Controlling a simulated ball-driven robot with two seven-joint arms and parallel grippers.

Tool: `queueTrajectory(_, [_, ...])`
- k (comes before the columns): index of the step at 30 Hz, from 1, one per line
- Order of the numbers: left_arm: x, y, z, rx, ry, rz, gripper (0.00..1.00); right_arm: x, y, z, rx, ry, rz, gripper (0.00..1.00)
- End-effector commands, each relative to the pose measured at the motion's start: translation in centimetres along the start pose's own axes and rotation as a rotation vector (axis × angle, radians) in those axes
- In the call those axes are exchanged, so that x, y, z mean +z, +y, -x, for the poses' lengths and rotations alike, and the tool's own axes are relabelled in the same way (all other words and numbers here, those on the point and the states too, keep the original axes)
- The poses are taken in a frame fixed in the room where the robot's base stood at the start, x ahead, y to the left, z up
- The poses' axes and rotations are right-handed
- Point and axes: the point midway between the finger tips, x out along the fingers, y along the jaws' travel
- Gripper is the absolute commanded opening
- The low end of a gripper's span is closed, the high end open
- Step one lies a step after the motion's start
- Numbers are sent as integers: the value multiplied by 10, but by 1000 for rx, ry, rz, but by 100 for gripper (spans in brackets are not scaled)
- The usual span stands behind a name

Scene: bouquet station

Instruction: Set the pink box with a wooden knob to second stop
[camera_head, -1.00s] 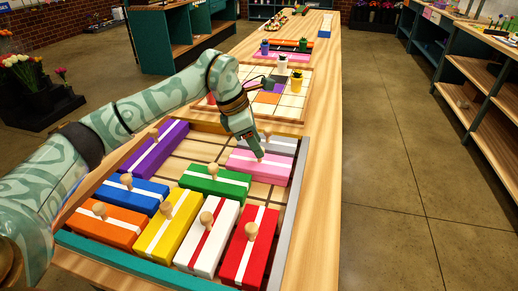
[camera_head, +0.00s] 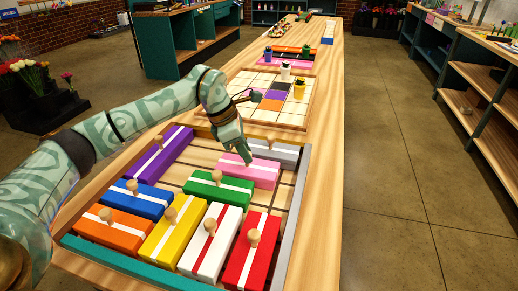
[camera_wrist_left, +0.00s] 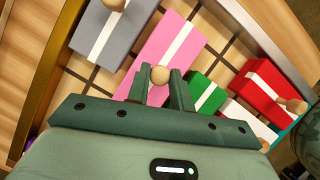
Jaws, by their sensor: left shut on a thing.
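The pink box (camera_head: 262,173) with a white stripe lies in the far part of the wooden tray (camera_head: 291,203), just in front of the grey box. Its round wooden knob (camera_wrist_left: 159,75) shows in the left wrist view between the two fingers. My left gripper (camera_head: 246,161) is shut on this knob. The pink box also shows in the left wrist view (camera_wrist_left: 180,47). A gap separates it from the purple box on the left; its near side is close to the green box. My right gripper is not in view.
In the tray are the grey box (camera_head: 285,152), purple box (camera_head: 160,155), green box (camera_head: 217,190), blue box (camera_head: 135,199), orange box (camera_head: 111,230), yellow box (camera_head: 174,231), white box (camera_head: 210,243) and red box (camera_head: 251,250). Bare slots show left of the pink box and at right.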

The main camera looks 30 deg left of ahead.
Motion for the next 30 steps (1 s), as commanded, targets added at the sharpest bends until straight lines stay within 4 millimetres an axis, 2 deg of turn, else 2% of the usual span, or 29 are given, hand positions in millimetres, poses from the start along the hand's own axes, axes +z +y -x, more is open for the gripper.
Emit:
queueTrajectory(1, [-10,6,10,8,3,6,0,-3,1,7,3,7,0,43])
queueTrajectory(6, [-32,16,17,6,-1,2,0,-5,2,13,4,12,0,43])
queueTrajectory(16, [-36,17,17,4,-3,-1,0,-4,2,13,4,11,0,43])
queueTrajectory(17, [-36,17,17,4,-3,-1,25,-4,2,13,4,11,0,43])
queueTrajectory(19, [-36,17,17,4,-3,-1,43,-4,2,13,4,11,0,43])
queueTrajectory(27, [-36,17,17,3,-2,0,43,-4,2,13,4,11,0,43])
queueTrajectory(30, [-36,17,23,5,-2,0,43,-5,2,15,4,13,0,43])
